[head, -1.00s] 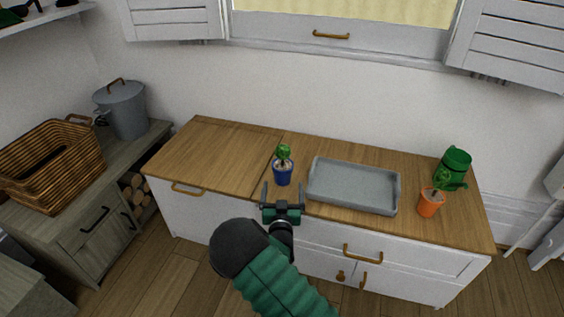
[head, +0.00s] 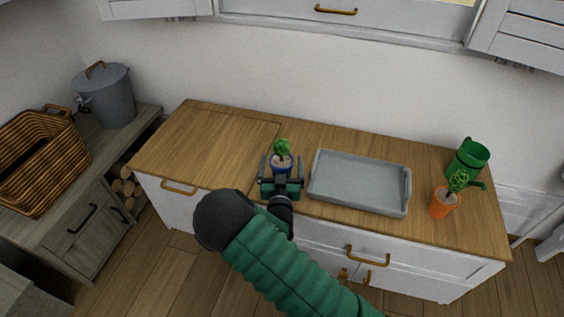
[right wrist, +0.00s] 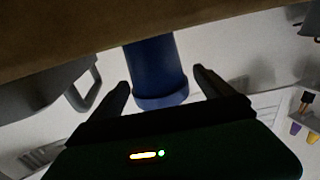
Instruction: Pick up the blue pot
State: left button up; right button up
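The blue pot (head: 282,168), with a small green plant in it, stands upright on the wooden counter, left of the grey tray. My right gripper (head: 281,165) is open, with one finger on each side of the pot. In the right wrist view the blue pot (right wrist: 157,72) shows between the two spread fingers (right wrist: 160,88), with a gap on both sides. Part of the pot's lower front is hidden by the gripper in the head view. My left gripper is not in view.
A grey tray (head: 318,190) lies just right of the pot. An orange pot (head: 443,203) with a plant and a green watering can (head: 467,160) stand at the right end. The wooden counter (head: 205,143) is clear on the left.

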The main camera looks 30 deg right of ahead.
jog(key=shift+a+r, duration=0.1)
jog(key=shift+a, duration=0.3)
jog(key=shift+c, duration=1.1)
jog(key=shift+w, duration=0.15)
jog(key=shift+c, duration=1.2)
jog(key=shift+d+f, duration=0.35)
jog(key=shift+d, duration=0.35)
jog(key=c, duration=0.7)
jog(key=shift+a, duration=0.3)
jog(key=c, duration=0.7)
jog(key=shift+r, duration=0.1)
jog(key=shift+c, duration=0.3)
jog(key=shift+r, duration=0.1)
